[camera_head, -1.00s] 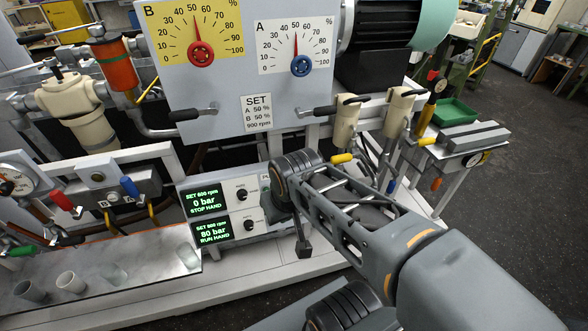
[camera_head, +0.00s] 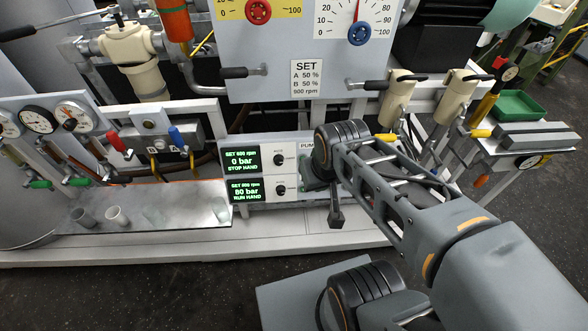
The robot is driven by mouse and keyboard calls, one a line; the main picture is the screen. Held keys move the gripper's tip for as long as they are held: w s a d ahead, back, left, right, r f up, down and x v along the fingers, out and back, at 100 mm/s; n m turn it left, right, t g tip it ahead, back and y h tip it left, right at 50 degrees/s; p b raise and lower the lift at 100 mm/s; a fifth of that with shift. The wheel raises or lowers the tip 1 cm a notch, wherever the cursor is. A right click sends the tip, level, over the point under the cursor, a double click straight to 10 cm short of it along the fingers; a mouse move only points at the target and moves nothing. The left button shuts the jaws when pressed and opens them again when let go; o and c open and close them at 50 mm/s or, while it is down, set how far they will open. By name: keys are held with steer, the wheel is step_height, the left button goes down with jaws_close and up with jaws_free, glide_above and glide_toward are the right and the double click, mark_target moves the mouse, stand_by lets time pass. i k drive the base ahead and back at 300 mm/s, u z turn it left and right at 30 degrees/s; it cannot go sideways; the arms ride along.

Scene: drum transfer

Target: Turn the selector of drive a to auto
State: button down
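The drive control box (camera_head: 308,180) stands low at the centre, with two green-lit displays. The upper display (camera_head: 242,162) reads 0 bar, STOP HAND. The lower display (camera_head: 245,191) reads 80 bar, RUN HAND. Beside each is a small black selector: the upper selector (camera_head: 281,160) and the lower selector (camera_head: 281,190). Their pointer positions and small labels are too small to read surely, and I cannot tell which is drive A's. My gripper (camera_head: 337,217) hangs to the right of the selectors, apart from them in the picture. My arm hides the box's right part. I cannot see whether the fingers are open.
Above is a grey panel with a red knob (camera_head: 257,8), a blue knob (camera_head: 360,34), black-handled levers and a SET card (camera_head: 305,78). Gauges and coloured valve handles stand left, above a metal tray (camera_head: 190,197) with cups. A green bin (camera_head: 520,104) is at right.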

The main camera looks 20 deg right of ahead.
mark_target(278, 159)
steer(key=u, duration=2.7)
steer(key=i, duration=1.15)
steer(key=z, duration=2.8)
